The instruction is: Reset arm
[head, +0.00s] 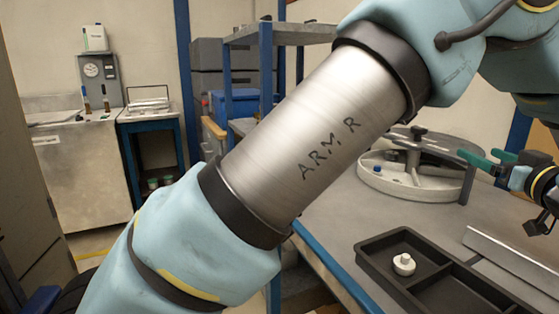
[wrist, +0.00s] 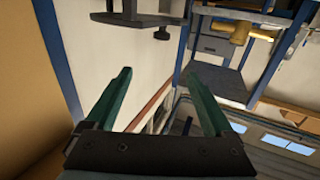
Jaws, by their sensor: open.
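My gripper (head: 478,155) shows at the right edge of the head view, above the grey table, with green fingers pointing left. In the wrist view my gripper (wrist: 158,70) has its two green fingers spread wide, with nothing between them. My arm crosses the middle of the head view, a bare metal link marked "ARM R" between pale blue joints. It hides part of the bench and the shelves behind it.
A black divided tray (head: 366,259) on the grey table (head: 335,207) holds a white knob-like piece (head: 404,264). A round grey fixture (head: 412,187) stands farther back. A metal bar (head: 510,258) lies at right. A steel cabinet (head: 80,165) and blue-framed stand (head: 150,117) are at far left.

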